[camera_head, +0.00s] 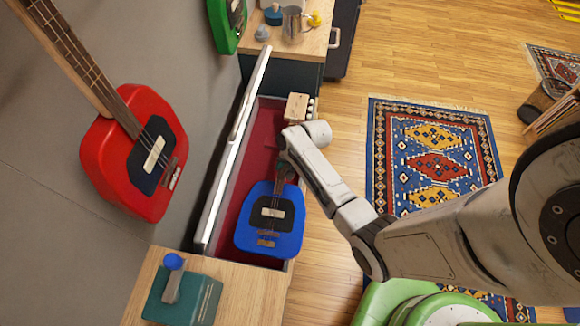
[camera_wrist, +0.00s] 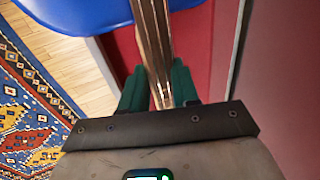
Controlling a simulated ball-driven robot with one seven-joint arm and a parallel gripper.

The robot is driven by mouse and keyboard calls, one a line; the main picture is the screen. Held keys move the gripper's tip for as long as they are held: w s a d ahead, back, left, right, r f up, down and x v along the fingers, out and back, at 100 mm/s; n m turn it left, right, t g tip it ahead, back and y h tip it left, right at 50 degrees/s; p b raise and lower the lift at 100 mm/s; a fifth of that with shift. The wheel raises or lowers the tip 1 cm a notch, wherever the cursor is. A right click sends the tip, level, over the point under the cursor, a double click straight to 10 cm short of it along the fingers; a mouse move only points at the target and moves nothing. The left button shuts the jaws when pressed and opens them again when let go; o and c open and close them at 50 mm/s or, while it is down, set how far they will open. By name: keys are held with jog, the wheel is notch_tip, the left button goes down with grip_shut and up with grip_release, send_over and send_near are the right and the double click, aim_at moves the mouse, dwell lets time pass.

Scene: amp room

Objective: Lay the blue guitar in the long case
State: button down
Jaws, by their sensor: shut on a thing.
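The long case (camera_head: 262,132) is open, with a dark red lining and its pale-edged lid (camera_head: 222,172) raised on the left, beside the wall. The blue guitar (camera_head: 286,222) is over the case, its body at the near end and its pale headstock (camera_head: 297,103) at the far end. I cannot tell whether it touches the case floor. My gripper (camera_head: 286,168) is around the guitar's neck, partly hidden by my arm. In the wrist view my green fingers (camera_wrist: 158,88) are on both sides of the neck (camera_wrist: 152,40), with the red lining (camera_wrist: 195,50) behind.
A red guitar (camera_head: 98,165) and a green guitar (camera_head: 225,30) hang on the grey wall. A wooden top with a metal jug (camera_head: 293,24) is beyond the case; another with a teal box (camera_head: 183,300) is at the near end. A patterned rug (camera_head: 395,150) lies right.

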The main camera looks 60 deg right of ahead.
jog(key=w+a+b, duration=0.2)
jog(key=w, duration=0.4)
jog(key=shift+f, duration=0.2)
dwell(0.5)
dwell(1.4)
jog(key=shift+f+b, duration=3.2)
jog(key=shift+f, duration=1.1)
dwell(0.9)
